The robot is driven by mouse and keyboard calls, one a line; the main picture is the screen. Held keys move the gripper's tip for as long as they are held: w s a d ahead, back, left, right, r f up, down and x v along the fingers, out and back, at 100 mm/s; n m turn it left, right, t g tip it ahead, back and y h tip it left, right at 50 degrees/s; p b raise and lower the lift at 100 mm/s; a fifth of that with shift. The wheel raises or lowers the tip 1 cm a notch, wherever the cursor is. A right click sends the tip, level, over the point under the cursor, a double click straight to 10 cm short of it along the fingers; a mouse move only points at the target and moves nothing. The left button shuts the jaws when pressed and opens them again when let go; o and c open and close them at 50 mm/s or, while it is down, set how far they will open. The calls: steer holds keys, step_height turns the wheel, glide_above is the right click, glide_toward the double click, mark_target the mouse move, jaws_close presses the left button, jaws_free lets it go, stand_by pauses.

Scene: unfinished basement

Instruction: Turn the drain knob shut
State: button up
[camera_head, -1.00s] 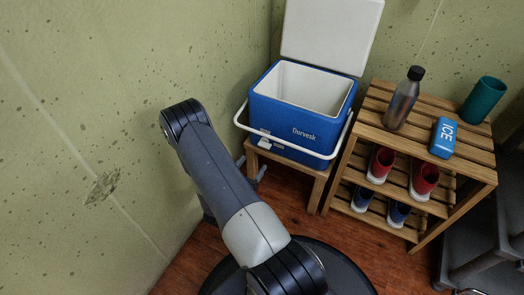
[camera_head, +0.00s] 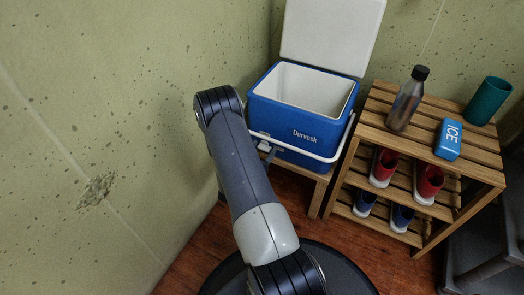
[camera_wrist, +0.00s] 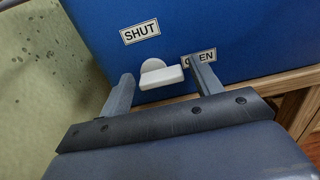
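The blue cooler (camera_head: 328,120) stands with its white lid (camera_head: 331,35) raised. The white drain knob (camera_wrist: 153,66) is low on its front in the wrist view. The knob's bar lies nearly level, its right end close to the OPEN label (camera_wrist: 207,55), which a finger partly covers. The SHUT label (camera_wrist: 139,31) is above and left of the knob. My gripper (camera_wrist: 160,70) is open, with one finger left of the knob and one right of it. I cannot tell whether either finger touches it. My arm mostly hides the gripper in the head view.
The cooler sits on a low wooden stand (camera_head: 317,192) by the green wall (camera_head: 110,110). A slatted rack (camera_head: 477,171) at right holds a bottle (camera_head: 405,103), a blue ICE pack (camera_head: 448,139), a teal cup (camera_head: 487,101) and shoes. A dark grey structure (camera_head: 490,215) is at far right.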

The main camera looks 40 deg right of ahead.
steer(key=c, duration=0.8)
steer(key=shift+n, duration=0.5)
steer(key=n, duration=0.3)
steer(key=shift+r+n+p, duration=0.15)
steer(key=shift+n+p, duration=0.15)
steer(key=shift+n, duration=0.1)
steer(key=n, duration=0.4)
steer(key=shift+w+a+r+p, duration=0.1)
steer(key=shift+w+a+p, duration=0.1)
steer(key=shift+p, duration=0.2)
steer(key=n, duration=0.5)
steer(key=shift+w+p, duration=0.2)
steer(key=shift+p, duration=0.15)
steer(key=shift+w+a+n+p, duration=0.15)
steer(key=shift+n+p, duration=0.15)
steer(key=shift+n, duration=2)
